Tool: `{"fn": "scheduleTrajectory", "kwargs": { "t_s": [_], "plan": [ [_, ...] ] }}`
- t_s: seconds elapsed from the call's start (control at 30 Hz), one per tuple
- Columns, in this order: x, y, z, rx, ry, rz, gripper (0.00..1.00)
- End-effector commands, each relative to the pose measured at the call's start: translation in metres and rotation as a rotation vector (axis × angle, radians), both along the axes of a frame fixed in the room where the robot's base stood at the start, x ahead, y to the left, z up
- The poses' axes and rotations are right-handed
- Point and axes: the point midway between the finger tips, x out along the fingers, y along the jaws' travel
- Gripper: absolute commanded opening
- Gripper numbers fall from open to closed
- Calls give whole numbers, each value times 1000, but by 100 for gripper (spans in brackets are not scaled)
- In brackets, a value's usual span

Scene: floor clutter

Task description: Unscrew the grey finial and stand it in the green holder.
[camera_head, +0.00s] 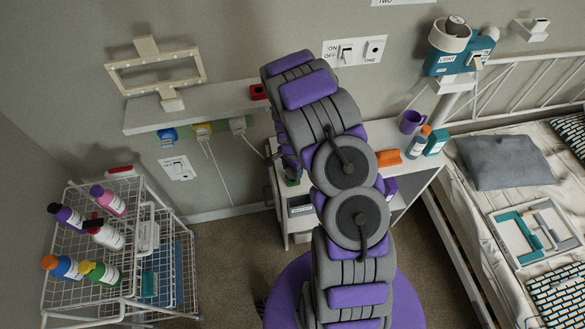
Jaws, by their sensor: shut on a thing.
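My grey and purple arm rises through the middle of the view and bends over at the top. Its far end passes behind my own arm links, so my gripper and whatever is between its jaws are hidden. A small green thing (292,182) shows beside the arm at the left end of the white side table (272,160). It may be the green holder, but most of it is covered and I cannot tell. I cannot make out a grey finial.
A wire cart (150,235) with several bottles stands at left. A wall shelf (190,112) carries a red block (258,91). The side table bears a purple mug (411,122), bottles and an orange thing (389,157). A bed with a grey pillow (505,162) is at right.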

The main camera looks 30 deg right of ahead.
Motion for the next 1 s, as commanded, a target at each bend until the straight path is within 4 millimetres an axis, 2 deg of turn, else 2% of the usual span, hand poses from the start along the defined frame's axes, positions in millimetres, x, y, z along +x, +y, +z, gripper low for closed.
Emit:
{"fn": "scheduleTrajectory", "kwargs": {
  "t_s": [1.0],
  "plan": [
    [0,-1,-5,1,1,0,9]
  ]
}}
